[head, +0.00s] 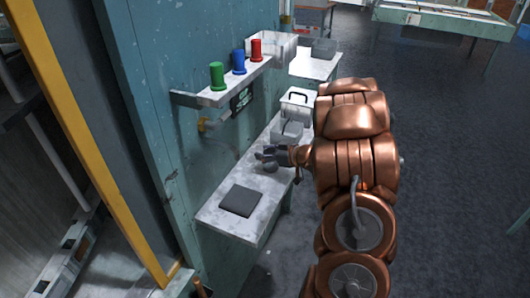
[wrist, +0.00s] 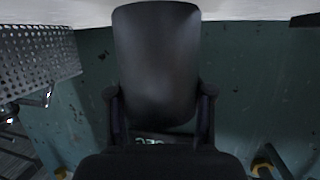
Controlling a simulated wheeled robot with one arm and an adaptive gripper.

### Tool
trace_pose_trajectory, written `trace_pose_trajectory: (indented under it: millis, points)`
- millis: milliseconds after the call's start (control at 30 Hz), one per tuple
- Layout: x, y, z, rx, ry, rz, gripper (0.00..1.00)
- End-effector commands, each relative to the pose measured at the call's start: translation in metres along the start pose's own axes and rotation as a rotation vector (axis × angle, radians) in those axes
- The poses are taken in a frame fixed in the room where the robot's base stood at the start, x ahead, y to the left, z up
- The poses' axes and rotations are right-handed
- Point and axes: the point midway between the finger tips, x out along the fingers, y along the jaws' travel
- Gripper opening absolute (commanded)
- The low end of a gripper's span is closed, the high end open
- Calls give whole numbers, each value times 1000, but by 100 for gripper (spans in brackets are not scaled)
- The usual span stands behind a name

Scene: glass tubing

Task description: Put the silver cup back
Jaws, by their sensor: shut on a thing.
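The silver cup is a smooth, dark grey cylinder in the wrist view (wrist: 157,60), between the two fingers of my gripper (wrist: 160,115). It looks dark and shaded there. In the head view my gripper (head: 274,155) is low over the white bench, with a small grey cup (head: 270,167) at its fingers. My gripper is shut on the cup. In the wrist view the cup's far end overlaps a white surface at the top edge; I cannot tell whether they touch.
A dark square pad (head: 240,200) lies on the near part of the bench (head: 218,224). Green (head: 217,76), blue (head: 238,62) and red (head: 256,50) cups stand on the wall shelf (head: 212,98). Grey and white boxes (head: 297,103) stand beyond my gripper. A perforated bin (wrist: 40,62) is at left in the wrist view.

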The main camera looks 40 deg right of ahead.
Motion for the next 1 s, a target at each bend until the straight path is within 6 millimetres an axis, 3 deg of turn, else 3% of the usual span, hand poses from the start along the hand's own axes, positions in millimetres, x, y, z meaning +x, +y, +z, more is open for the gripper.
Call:
trace_pose_trajectory:
  millis: [300,333,600,1000]
  points:
    - [1,0,3,1,0,0,4]
    - [1,0,3,1,0,0,50]
    - [1,0,3,1,1,0,76]
    - [-2,1,0,0,1,2,76]
